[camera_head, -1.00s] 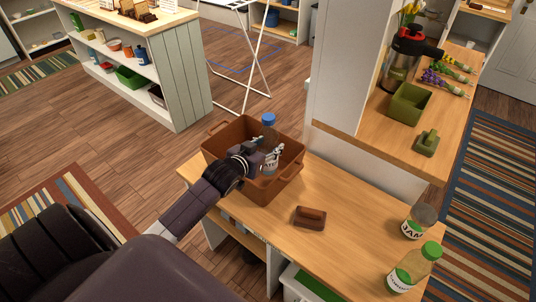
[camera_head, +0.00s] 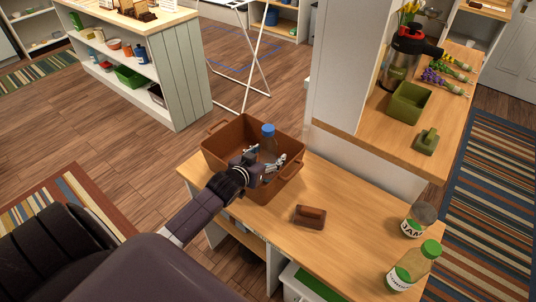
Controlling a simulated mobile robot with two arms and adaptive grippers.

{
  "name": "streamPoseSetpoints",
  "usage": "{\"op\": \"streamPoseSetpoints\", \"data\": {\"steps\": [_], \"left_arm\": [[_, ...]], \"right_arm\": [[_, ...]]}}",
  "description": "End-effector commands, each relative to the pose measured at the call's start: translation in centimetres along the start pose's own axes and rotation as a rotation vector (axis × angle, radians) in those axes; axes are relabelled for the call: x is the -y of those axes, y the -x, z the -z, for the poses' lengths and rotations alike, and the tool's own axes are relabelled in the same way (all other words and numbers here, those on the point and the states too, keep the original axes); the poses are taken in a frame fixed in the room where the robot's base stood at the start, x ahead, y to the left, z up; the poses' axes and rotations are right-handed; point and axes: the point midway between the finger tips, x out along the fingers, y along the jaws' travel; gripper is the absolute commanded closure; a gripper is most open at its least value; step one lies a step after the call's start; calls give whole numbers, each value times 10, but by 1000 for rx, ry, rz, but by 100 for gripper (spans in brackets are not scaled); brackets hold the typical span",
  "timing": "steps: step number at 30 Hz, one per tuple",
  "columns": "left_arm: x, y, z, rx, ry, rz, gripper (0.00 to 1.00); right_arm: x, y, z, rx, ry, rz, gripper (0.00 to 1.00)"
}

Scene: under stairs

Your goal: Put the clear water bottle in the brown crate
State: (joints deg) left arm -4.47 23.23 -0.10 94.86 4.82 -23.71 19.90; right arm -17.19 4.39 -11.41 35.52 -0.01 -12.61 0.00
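The clear water bottle (camera_head: 268,144) with a blue cap stands roughly upright inside the brown crate (camera_head: 224,158). Its cap shows near the rim height, and its lower part is hidden by my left gripper and the crate. My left gripper (camera_head: 268,158) is over the near part of the crate, with its fingers spread apart close to the bottle. I cannot tell whether a finger still touches the bottle. My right gripper is not in view.
The crate stands at the far left end of the wooden counter. A brown block-like object (camera_head: 310,216) lies right of it. A jam jar (camera_head: 417,220) and a green-capped bottle (camera_head: 416,267) stand at the right. A raised shelf holds a green bin (camera_head: 409,103).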

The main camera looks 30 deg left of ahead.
Motion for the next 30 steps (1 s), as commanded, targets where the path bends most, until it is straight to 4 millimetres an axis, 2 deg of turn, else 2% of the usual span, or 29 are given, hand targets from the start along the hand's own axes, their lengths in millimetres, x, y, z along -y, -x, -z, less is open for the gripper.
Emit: {"op": "streamPoseSetpoints", "data": {"steps": [8, 11, 14, 24, 30], "left_arm": [[0, 1, 3, -1, 0, 0, 38], [0, 8, 2, 0, 0, -1, 38], [0, 22, 1, 2, 0, -1, 38], [0, 88, 1, 2, 0, 0, 38], [0, 114, 2, 1, 0, 0, 38]], "right_arm": [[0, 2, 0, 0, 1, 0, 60], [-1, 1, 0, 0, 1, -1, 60], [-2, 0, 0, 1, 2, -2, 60], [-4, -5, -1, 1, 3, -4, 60], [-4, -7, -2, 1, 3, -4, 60]]}}
